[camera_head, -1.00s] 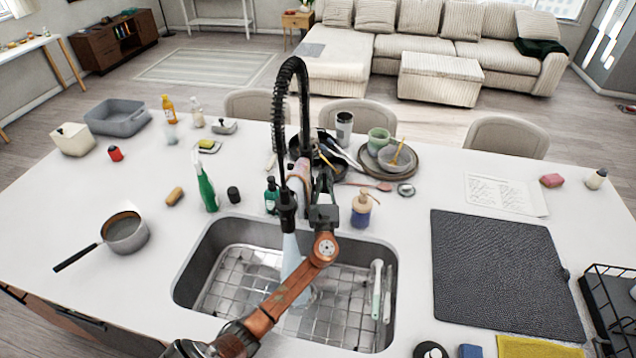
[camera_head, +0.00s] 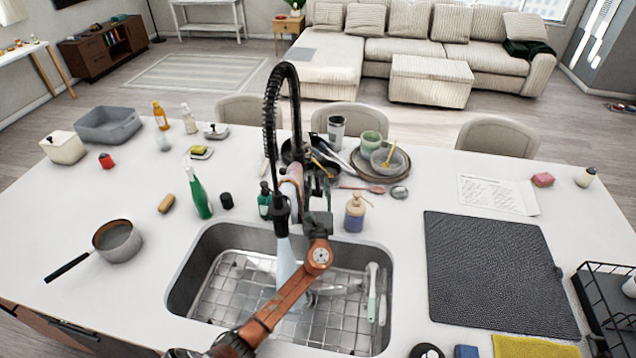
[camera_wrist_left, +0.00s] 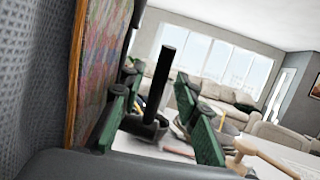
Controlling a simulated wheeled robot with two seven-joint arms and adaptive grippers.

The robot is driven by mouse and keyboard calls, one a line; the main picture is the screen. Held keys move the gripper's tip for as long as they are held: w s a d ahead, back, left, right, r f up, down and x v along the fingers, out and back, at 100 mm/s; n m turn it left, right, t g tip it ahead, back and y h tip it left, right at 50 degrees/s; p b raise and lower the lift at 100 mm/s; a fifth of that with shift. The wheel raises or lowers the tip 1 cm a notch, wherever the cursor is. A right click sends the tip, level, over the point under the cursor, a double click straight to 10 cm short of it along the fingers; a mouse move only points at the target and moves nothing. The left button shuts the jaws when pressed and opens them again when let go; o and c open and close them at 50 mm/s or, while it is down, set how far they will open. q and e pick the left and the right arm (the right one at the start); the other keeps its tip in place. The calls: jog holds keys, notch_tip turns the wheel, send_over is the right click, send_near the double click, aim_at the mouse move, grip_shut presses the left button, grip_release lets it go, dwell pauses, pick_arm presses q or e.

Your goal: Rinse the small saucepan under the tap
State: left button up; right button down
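The small saucepan (camera_head: 118,241) stands upright on the counter left of the sink, its black handle pointing to the lower left. Its inside looks brownish. The tap (camera_head: 270,130) is a tall black spring-neck tap behind the sink (camera_head: 205,245). A pale bluish column (camera_head: 287,262), which looks like running water, drops from its head into the sink. My left gripper (camera_head: 319,183) reaches over the sink, close beside the tap's body; contact is unclear. In the left wrist view its green fingers (camera_wrist_left: 160,130) are apart with nothing clearly held. My right gripper is out of view.
A green spray bottle (camera_head: 199,194) and soap dispenser (camera_head: 355,213) stand behind the sink. Dishes and a dark pan crowd behind the tap, including a plate stack (camera_head: 381,168). A dark mat (camera_head: 495,265) lies to the right. Counter around the saucepan is clear.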

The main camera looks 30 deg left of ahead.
pick_arm(q)
jog(key=v, duration=1.1)
